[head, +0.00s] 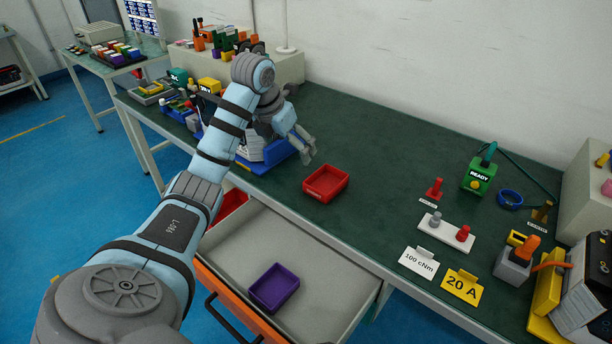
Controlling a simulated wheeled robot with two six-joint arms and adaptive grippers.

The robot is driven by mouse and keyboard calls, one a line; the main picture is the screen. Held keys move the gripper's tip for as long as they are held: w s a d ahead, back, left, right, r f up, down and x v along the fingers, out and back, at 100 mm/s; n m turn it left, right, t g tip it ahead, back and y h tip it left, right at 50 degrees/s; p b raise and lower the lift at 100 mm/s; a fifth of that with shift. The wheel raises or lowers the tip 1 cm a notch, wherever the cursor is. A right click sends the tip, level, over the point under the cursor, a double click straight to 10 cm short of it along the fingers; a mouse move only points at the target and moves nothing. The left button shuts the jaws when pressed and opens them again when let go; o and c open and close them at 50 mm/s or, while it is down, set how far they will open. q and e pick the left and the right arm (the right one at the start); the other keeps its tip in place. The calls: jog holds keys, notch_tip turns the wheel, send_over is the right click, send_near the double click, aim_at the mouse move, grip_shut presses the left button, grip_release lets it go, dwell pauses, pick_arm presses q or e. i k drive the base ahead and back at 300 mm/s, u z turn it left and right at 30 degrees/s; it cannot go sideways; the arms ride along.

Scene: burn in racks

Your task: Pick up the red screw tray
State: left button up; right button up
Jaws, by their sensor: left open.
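The red screw tray (326,183) is a small open box on the green bench top, near the bench's front edge and just right of my left gripper. It looks empty. My left gripper (309,150) is open, with nothing between its fingers, a little behind and to the left of the tray. I cannot tell its exact height above the bench. My right gripper is not in the head view.
The drawer (244,247) below the bench is pulled open and holds a purple tray (274,287); something red shows at its left. A green READY box (480,175) and label cards stand at right. Bench behind the red tray is clear.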

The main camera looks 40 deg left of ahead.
aim_at(323, 185)
jog(key=u, duration=1.15)
